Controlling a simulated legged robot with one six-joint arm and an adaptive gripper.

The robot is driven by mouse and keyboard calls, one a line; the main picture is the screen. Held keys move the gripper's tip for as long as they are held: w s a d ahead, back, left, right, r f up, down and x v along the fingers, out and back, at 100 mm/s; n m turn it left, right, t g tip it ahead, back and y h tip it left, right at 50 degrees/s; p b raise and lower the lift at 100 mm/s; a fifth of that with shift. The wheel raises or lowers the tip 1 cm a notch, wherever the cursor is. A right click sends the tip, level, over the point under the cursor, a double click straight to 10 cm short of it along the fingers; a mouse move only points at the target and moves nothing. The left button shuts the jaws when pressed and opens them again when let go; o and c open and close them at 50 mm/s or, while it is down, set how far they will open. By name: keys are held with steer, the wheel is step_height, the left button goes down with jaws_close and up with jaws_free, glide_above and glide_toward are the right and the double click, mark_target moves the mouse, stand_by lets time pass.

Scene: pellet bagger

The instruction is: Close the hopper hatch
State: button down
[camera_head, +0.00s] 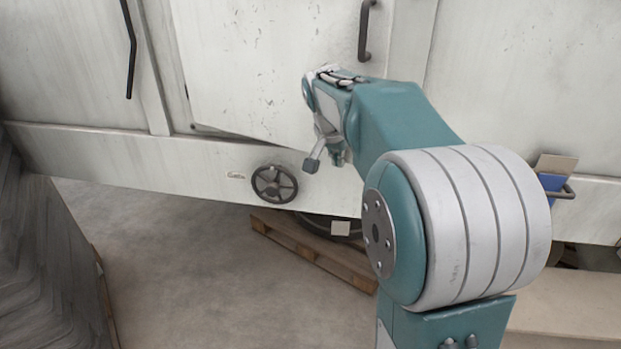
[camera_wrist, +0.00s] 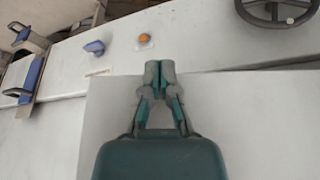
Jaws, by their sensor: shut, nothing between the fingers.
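The hopper hatch (camera_head: 255,60) is a pale, scuffed panel on the front of the white machine, with a dark bar handle (camera_head: 364,32) near its upper right. It sits slightly askew in its frame, and a dark gap shows along its lower left edge, so it looks ajar. My gripper (camera_head: 325,160) is in front of the hatch's lower part. In the wrist view my gripper (camera_wrist: 159,70) is shut and empty, its tips over the panel's edge; contact cannot be told.
A dark handwheel (camera_head: 274,184) is on the lower rail. A wooden pallet (camera_head: 310,250) lies below it. In the wrist view an orange button (camera_wrist: 144,38) and a blue knob (camera_wrist: 95,48) stick out beyond the hatch edge. Bare floor is free at lower left.

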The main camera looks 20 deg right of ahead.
steer(key=w+d+n+t+y, duration=0.1)
steer(key=w+d+n, duration=0.2)
steer(key=w+d, duration=0.6)
steer(key=shift+w+d+r+n, duration=0.2)
steer(key=shift+d+n, duration=0.2)
steer(key=shift+d, duration=0.1)
